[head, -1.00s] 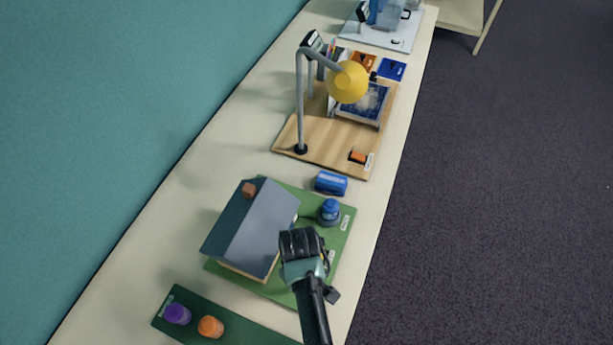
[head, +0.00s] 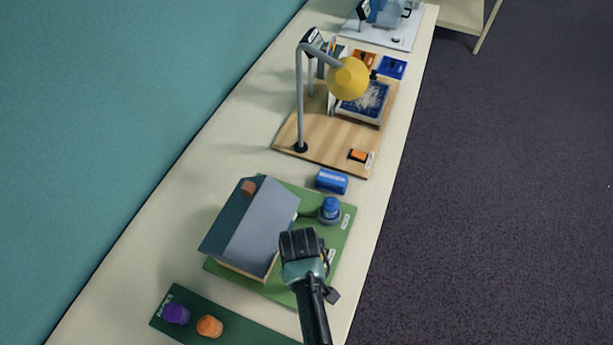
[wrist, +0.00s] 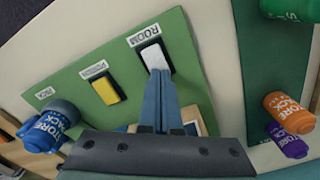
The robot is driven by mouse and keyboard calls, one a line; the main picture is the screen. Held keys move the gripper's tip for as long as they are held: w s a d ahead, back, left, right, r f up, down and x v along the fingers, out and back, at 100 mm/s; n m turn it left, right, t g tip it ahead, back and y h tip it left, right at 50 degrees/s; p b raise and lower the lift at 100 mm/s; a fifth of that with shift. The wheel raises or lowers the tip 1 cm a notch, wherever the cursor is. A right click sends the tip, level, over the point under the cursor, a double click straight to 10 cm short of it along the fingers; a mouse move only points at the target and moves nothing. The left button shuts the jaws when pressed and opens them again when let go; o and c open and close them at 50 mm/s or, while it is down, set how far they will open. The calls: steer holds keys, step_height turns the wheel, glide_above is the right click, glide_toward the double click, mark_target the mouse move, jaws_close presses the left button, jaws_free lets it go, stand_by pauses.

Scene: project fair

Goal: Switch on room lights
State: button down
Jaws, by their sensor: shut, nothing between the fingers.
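A white rocker switch (wrist: 155,58) labelled ROOM sits on the green board (wrist: 190,75) in the wrist view. A yellow switch (wrist: 106,92) with its own label is left of it. My gripper (wrist: 158,76) is shut and empty, its fingertips at the near end of the white switch; I cannot tell whether they press it. In the head view my gripper (head: 298,237) is over the right part of the green board (head: 343,229), beside the model house (head: 252,224) with a grey roof. My gripper hides the white switch there.
A blue store pack (head: 330,207) stands on the board, and it also shows in the wrist view (wrist: 45,130). Purple (head: 176,313) and orange (head: 210,326) packs stand on a dark green strip. A wooden board with a yellow lamp (head: 348,80) is farther along the table.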

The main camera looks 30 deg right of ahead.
steer(key=shift+f, duration=0.35)
step_height(320, 180, up, 7)
steer(key=p, duration=0.7)
steer(key=shift+r, duration=0.1)
stand_by(0.6)
